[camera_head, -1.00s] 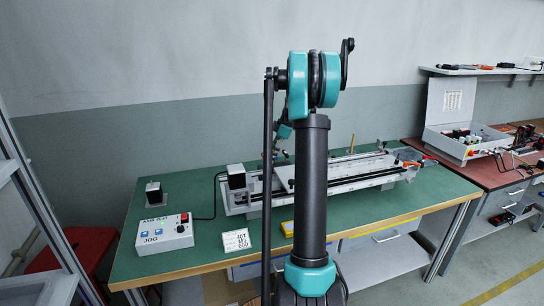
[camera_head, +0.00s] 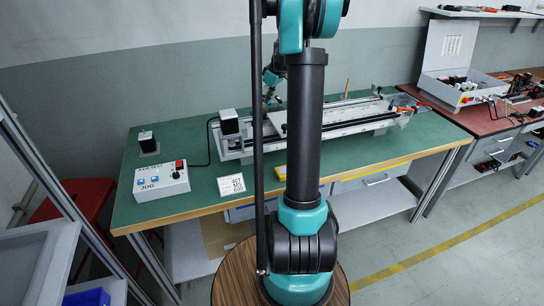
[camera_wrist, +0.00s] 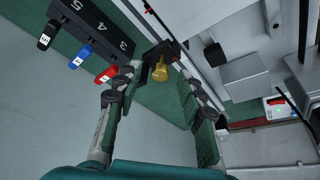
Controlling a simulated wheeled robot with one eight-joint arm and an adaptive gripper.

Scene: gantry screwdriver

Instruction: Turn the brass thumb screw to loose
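The brass thumb screw (camera_wrist: 160,71) shows in the wrist view as a small gold knob beside a dark bracket. My gripper (camera_wrist: 158,88) is open in the wrist view, with one finger on each side of the screw's line. The screw appears between and slightly beyond the fingertips, with visible gaps on both sides. I cannot tell the exact depth between them. In the head view the gantry (camera_head: 350,119) lies on the green bench. My own arm covers part of it, and the screw cannot be made out there.
A grey block (camera_wrist: 245,77) stands at right. On the green bench (camera_head: 200,130) are a control box (camera_head: 160,180) and a white label card (camera_head: 231,185).

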